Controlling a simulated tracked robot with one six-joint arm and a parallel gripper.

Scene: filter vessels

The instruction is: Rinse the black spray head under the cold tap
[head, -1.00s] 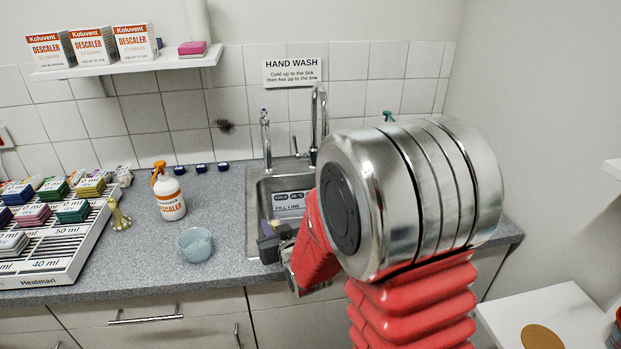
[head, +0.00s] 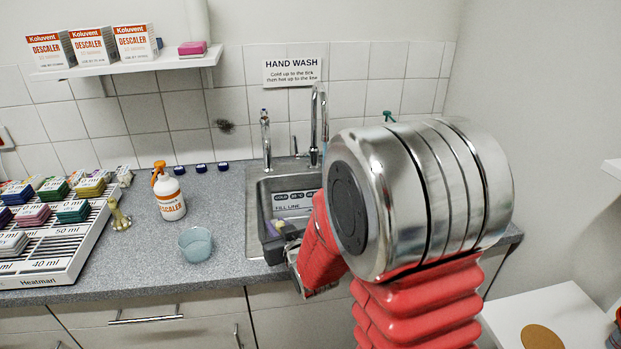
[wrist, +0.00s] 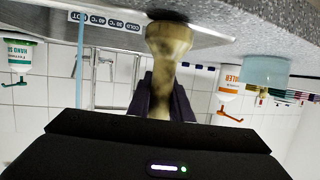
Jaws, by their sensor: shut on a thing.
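My gripper (wrist: 163,98) is shut on an olive-brass spray head (wrist: 169,48) with a flared, dark far end; it does not look black apart from that. In the head view my gripper (head: 276,236) is over the front left part of the steel sink (head: 254,228), and only a small yellowish bit of the held piece shows. Two taps rise behind the sink: a slim one (head: 266,140) on the left and a taller one (head: 323,125) on the right. I cannot tell which is cold. My arm hides the sink's right part.
A similar brass piece (head: 119,216) stands on the counter beside the slotted rack (head: 75,262). A descaler spray bottle (head: 170,194) and a blue-grey cup (head: 196,244) stand left of the sink. A temperature label strip and fill line (head: 292,205) mark the basin.

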